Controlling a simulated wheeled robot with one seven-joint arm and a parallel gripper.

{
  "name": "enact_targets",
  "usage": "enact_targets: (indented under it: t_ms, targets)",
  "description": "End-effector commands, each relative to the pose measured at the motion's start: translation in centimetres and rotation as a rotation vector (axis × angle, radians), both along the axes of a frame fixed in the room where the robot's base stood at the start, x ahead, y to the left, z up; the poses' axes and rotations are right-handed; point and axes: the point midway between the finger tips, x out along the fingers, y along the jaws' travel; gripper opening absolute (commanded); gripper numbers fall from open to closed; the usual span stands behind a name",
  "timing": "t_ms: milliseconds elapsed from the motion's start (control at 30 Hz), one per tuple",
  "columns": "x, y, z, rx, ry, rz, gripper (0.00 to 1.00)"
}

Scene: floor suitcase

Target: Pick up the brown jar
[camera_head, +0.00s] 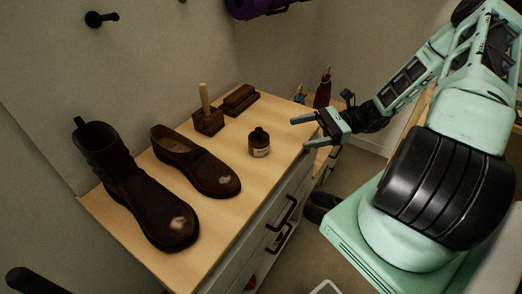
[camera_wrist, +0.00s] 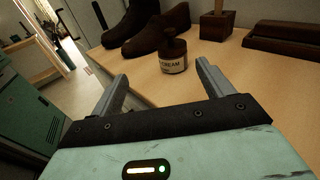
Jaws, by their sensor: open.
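The brown jar (camera_head: 259,143) stands upright on the wooden cabinet top (camera_head: 230,205), near its right edge. It is small and dark with a pale label and a narrower top. In the wrist view the jar (camera_wrist: 173,57) is ahead of the fingers, and its label reads "CREAM". My gripper (camera_head: 300,133) is open and empty, to the right of the jar and apart from it. Its fingers point toward the jar. In the wrist view my gripper (camera_wrist: 161,78) has its two fingers spread, with the jar beyond the gap between them.
A brown shoe (camera_head: 195,163) and a dark boot (camera_head: 135,190) stand left of the jar. A wooden block with an upright handle (camera_head: 208,118) and a dark brush-like block (camera_head: 239,99) are behind it. Drawers with dark handles (camera_head: 281,225) are below the cabinet edge.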

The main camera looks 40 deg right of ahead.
Motion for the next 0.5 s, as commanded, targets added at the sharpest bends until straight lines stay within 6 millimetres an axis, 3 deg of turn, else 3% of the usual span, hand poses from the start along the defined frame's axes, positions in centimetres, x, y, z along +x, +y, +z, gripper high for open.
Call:
enact_targets:
  t_ms: [100,233,500]
  targets:
    - [-0.2,-2.1,-1.3,0.066,0.006,-0.096,0.80]
    - [-0.1,-2.4,-1.4,0.092,0.007,-0.128,0.80]
    - [2.2,2.1,-1.2,0.093,0.009,-0.124,0.80]
